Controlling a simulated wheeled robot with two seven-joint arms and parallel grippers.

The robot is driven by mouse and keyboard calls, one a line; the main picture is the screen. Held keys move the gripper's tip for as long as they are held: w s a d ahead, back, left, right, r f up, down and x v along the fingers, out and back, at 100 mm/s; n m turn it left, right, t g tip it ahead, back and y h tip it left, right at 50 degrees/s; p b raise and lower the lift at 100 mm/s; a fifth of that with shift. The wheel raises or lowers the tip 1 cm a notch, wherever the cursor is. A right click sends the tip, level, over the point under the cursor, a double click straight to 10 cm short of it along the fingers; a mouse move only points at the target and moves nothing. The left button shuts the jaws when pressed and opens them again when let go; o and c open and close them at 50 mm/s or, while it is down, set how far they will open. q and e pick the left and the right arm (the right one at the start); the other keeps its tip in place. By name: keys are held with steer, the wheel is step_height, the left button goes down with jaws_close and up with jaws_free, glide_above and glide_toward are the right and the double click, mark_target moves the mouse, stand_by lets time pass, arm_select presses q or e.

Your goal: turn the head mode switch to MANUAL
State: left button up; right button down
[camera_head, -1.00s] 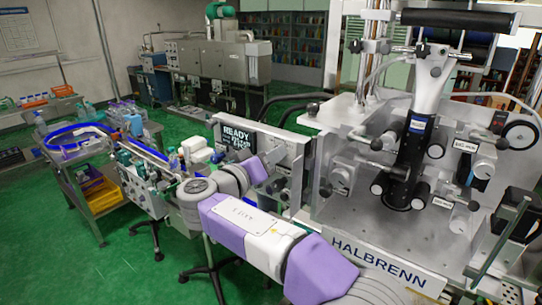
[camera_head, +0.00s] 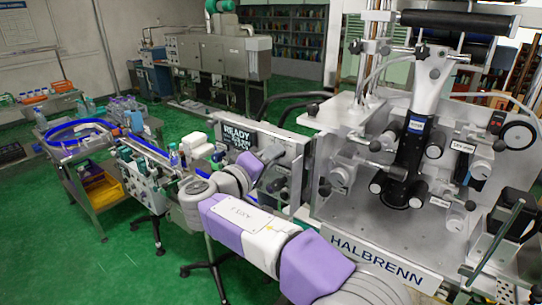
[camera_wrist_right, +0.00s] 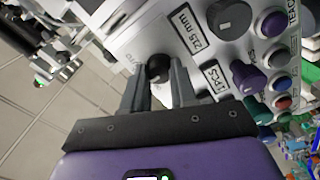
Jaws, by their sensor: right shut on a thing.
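The control panel (camera_head: 290,150), with a lit display reading READY (camera_head: 238,139), stands left of the HALBRENN machine. My right gripper (camera_head: 276,154) is at the panel's face. In the right wrist view, my right gripper (camera_wrist_right: 160,82) is shut on a small black knob (camera_wrist_right: 158,66), which I take to be the head mode switch. One finger lies on each side of it. Lettering beside the knob is partly covered and too small to read, so its setting cannot be told. My left gripper is not in view.
In the right wrist view, a large black dial (camera_wrist_right: 229,16), a purple knob (camera_wrist_right: 247,78) and several coloured buttons (camera_wrist_right: 282,82) sit close by on the panel. Labels read 21.5 mm (camera_wrist_right: 189,28) and 1 PCS (camera_wrist_right: 215,78). A conveyor (camera_head: 140,150) runs left of the panel.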

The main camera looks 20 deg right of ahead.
steer(key=c, duration=0.9)
jaws_free()
steer(key=b+v, duration=0.1)
steer(key=v, duration=0.6)
steer(key=shift+s+a, duration=0.2)
steer(key=shift+a, duration=0.05)
